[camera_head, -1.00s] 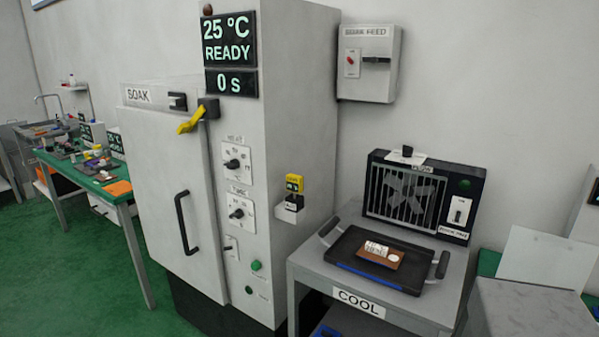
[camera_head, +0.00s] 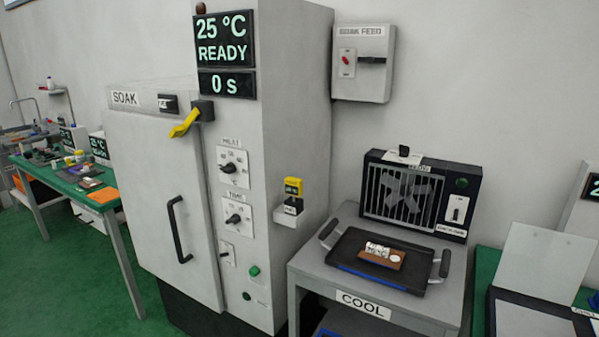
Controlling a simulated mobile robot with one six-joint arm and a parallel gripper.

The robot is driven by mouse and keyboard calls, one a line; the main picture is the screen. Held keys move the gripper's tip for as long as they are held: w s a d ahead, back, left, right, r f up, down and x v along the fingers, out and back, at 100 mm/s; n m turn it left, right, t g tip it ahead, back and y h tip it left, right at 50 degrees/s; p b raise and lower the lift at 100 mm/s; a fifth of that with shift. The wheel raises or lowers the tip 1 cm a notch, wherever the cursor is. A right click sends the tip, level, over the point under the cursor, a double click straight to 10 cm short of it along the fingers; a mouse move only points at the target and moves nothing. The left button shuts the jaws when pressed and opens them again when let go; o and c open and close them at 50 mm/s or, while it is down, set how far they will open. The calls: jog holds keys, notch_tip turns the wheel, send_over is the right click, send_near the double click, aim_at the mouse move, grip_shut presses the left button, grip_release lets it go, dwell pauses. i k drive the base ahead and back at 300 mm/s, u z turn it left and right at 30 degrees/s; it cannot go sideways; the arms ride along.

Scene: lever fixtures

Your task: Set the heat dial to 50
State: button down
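The SOAK oven (camera_head: 160,200) is a tall grey cabinet left of centre with its door closed. Its upper black dial (camera_head: 230,168) sits on a white plate under a label that I cannot read surely; it may be the heat dial. The small scale numbers are too blurred to read, so the setting cannot be told. A second black dial (camera_head: 235,218), labelled TIME, sits below it. The display (camera_head: 226,42) reads 25 °C READY, with 0 s under it. My gripper is not in view.
A yellow lever handle (camera_head: 185,122) sticks out at the door's top. A yellow device (camera_head: 292,188) stands on a side bracket. To the right, the COOL table (camera_head: 455,290) bears a black tray (camera_head: 345,240) before a fan unit (camera_head: 415,195). A green bench stands at far left.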

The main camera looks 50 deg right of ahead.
aim_at(230, 167)
jog(key=u, duration=0.3)
jog(key=k, duration=0.15)
jog(key=z, duration=1.8)
jog(key=k, duration=0.9)
jog(key=u, duration=0.2)
jog(key=i, duration=0.9)
jog(key=z, duration=0.05)
